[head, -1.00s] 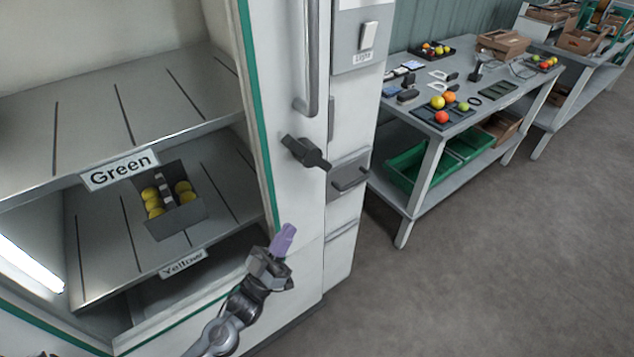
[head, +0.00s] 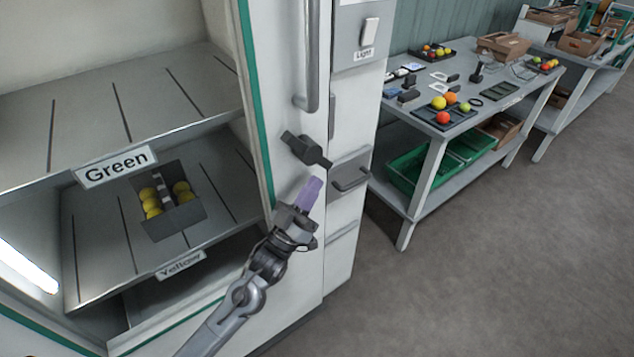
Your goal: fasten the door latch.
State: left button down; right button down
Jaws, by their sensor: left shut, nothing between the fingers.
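The door latch has a dark lever (head: 303,148) on the white door frame, tilted down to the right. Beside it, to the right, is a grey plate with a dark bar-shaped catch (head: 350,178). The lever's lower right end is close to the plate; I cannot tell if they touch. My left gripper (head: 310,192), with purple fingers, is shut and empty just below the lever, apart from it in the picture. My right gripper is not in view.
A long grey door handle (head: 311,60) rises above the latch, and a light switch (head: 370,31) is to its right. Shelves (head: 75,110) on the left hold a box of yellow tomatoes (head: 175,222). A work table (head: 425,130) stands at right beyond open floor.

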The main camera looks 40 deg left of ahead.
pick_arm(q)
jog(key=shift+x, duration=1.15)
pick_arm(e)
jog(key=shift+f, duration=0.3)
